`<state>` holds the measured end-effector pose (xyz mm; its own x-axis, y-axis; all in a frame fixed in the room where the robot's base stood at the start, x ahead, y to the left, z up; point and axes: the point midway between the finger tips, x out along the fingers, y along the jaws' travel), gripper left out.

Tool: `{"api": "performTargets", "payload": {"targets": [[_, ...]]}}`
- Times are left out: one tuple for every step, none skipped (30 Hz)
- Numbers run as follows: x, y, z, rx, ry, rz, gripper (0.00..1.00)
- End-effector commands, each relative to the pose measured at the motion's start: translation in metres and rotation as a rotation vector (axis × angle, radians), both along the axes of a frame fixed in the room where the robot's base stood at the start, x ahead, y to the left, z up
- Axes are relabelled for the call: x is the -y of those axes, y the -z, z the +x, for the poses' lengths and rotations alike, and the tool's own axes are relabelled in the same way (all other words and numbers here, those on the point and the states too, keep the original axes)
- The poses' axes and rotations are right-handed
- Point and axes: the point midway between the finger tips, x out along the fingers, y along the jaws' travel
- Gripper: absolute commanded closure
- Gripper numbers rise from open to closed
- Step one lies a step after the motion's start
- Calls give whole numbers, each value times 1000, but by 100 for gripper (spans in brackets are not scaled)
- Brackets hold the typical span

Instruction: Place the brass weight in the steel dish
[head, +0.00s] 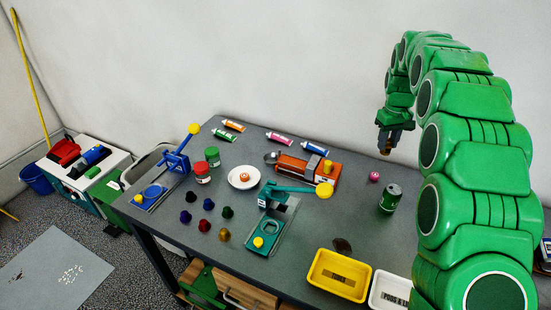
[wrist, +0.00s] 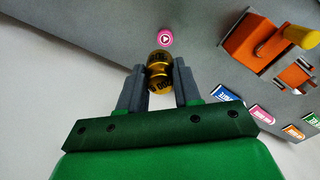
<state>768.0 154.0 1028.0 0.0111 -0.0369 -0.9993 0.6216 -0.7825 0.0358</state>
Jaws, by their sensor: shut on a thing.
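My gripper (head: 387,146) is raised above the back right of the table in the head view. In the wrist view my gripper (wrist: 159,82) is shut on the brass weight (wrist: 159,73), a gold cylinder with dark lettering, held between the two grey fingers. In the head view the weight is too small to make out clearly. A small grey, round, metallic piece (head: 270,157) at the left end of the orange device (head: 305,169) may be the steel dish; I cannot tell for sure. My gripper is to the right of it and higher.
The grey table (head: 300,223) carries a white plate (head: 233,183), a green can (head: 390,199), a pink round piece (head: 374,176), a teal press (head: 270,225), a blue press (head: 163,182), a yellow tray (head: 337,275) and several tubes, jars and small dark pieces. Bare tabletop lies below my gripper.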

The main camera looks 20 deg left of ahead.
Motion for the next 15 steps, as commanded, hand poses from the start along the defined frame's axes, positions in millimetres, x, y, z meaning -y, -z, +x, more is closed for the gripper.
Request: {"api": "performTargets", "payload": {"targets": [[-22, 1, 4, 2, -53, 0, 100], [-35, 1, 5, 1, -85, 0, 100], [-50, 1, 5, -1, -127, -1, 100], [-63, 1, 5, -3, -161, -1, 100], [-75, 1, 6, -2, -192, -1, 100], [-92, 1, 6, -1, -235, 1, 100], [-104, 2, 6, -2, -268, 0, 100], [-116, 2, 5, -6, -299, 1, 100], [-133, 2, 3, -7, -343, 2, 100], [-145, 1, 1, -7, -374, 3, 100], [-157, 1, 0, -7, -407, 5, 100], [-173, 3, -3, -8, -449, 5, 100], [-186, 4, -6, -10, -481, 6, 100], [-198, 4, -8, -10, -514, 7, 100], [-214, 4, -13, -11, -556, 8, 100]]}}
